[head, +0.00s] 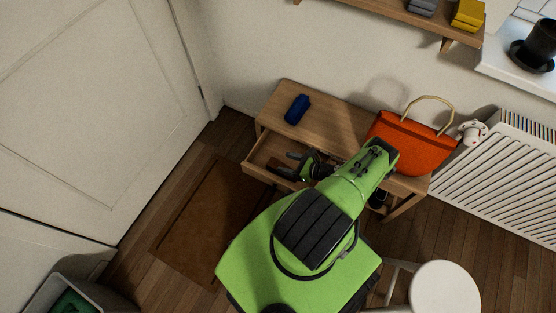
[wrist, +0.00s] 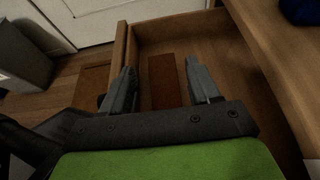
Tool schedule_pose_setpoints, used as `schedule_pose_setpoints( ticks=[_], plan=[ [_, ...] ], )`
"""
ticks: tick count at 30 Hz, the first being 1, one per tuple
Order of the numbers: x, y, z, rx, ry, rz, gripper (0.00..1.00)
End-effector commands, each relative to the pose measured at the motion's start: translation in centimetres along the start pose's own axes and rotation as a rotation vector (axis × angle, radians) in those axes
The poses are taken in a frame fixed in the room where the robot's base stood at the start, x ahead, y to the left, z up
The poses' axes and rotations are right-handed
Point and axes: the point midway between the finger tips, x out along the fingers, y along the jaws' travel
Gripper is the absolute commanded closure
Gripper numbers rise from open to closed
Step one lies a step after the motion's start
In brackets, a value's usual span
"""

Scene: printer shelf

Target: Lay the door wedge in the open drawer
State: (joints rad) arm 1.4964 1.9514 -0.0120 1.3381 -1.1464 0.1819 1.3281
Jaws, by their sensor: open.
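The open drawer (head: 260,174) is pulled out from the wooden console table and also shows in the wrist view (wrist: 172,25). A flat reddish-brown block, which looks like the door wedge (wrist: 162,83), lies on the drawer floor. My gripper (head: 284,163) is over the drawer with its jaws apart. In the wrist view my gripper (wrist: 160,72) has one finger on each side of the wedge, with gaps between, and holds nothing. The near end of the wedge is hidden behind my gripper's body.
A blue case (head: 297,109) and an orange handbag (head: 412,142) are on the console table (head: 340,117). A doormat (head: 205,225) lies on the floor by the door. A white stool (head: 445,288) and a radiator (head: 500,185) are at the right; a bin (head: 45,290) is lower left.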

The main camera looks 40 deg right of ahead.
Motion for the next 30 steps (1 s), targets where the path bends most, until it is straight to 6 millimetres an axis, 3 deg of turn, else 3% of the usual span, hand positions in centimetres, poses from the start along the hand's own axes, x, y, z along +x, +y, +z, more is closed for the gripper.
schedule_pose_setpoints(
  ticks=[1, 6, 14, 17, 20, 23, 27, 30],
  plan=[
    [-1.7, 0.0, 0.2, 0.004, 0.001, -0.004, 0.39],
    [-5.4, 0.0, 0.1, 0.002, 0.0, -0.003, 0.39],
    [-6.8, 0.1, 0.0, -0.001, 0.0, 0.004, 0.39],
    [-7.0, -0.9, 1.1, -0.059, 0.027, 0.036, 0.39],
    [-7.3, -3.0, 4.3, -0.224, 0.103, 0.135, 0.39],
    [-7.1, -4.9, 9.5, -0.451, 0.194, 0.27, 0.39],
    [-6.3, -5.6, 18.6, -0.802, 0.303, 0.465, 0.39],
    [-5.7, -4.2, 25.9, -1.065, 0.363, 0.599, 0.39]
  ],
)
